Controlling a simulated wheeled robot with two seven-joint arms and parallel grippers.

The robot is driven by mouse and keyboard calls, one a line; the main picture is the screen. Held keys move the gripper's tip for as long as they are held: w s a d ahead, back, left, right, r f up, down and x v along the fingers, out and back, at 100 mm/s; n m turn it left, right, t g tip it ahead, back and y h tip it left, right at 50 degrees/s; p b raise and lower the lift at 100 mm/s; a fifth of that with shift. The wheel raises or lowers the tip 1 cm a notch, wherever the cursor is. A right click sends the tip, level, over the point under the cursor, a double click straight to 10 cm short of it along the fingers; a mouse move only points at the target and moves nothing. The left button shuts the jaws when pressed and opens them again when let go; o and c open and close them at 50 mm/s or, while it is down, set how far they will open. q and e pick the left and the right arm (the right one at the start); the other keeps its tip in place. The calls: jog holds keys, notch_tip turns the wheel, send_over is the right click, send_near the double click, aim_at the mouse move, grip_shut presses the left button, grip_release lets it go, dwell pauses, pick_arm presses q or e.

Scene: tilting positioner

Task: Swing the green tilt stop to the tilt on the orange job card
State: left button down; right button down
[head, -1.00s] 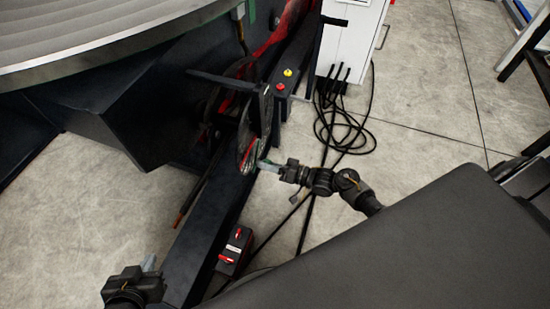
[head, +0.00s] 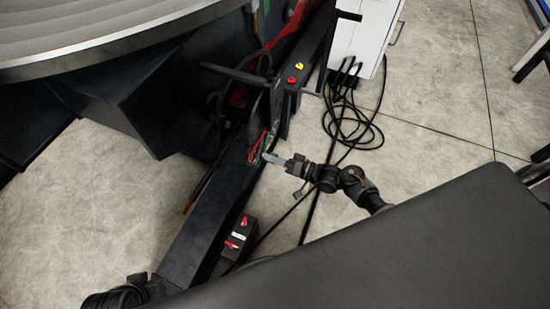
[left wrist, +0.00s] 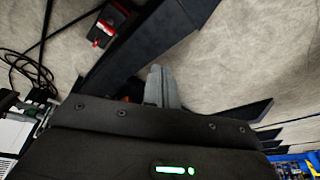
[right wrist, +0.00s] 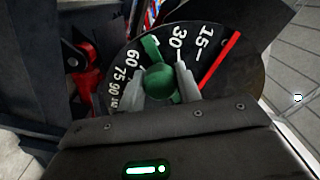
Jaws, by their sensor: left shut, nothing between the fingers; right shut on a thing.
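The green tilt stop (right wrist: 160,83) has a round knob and a flat pointer on a black dial plate (right wrist: 217,88) with white numbers. Its pointer lies between the 30 and the 60 marks; the mark behind it is hidden. My right gripper (right wrist: 161,80) is shut on the knob, one finger on each side; in the head view its fingertips (head: 267,157) are at the dial's lower edge. My left gripper (left wrist: 160,88) is shut and empty, low over the floor beside the dark base beam. I cannot make out the orange job card in any view.
A red line (right wrist: 219,60) runs across the dial beyond the 15. The big round table (head: 110,50) fills the upper left. A box with red switches (head: 238,240) stands beside the base beam (head: 200,232). Black cables (head: 350,125) lie by a white cabinet (head: 362,40).

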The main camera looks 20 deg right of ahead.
jog(key=c, duration=1)
grip_release()
jog(key=shift+o, duration=0.2)
jog(key=shift+s, duration=0.1)
jog(key=shift+s+d, duration=0.15)
jog(key=shift+d, duration=0.1)
pick_arm(q)
jog(key=shift+p+x, duration=0.5)
jog(key=shift+x, duration=0.7)
pick_arm(e)
jog(key=v, duration=1)
pick_arm(q)
jog(key=shift+s+r, duration=0.1)
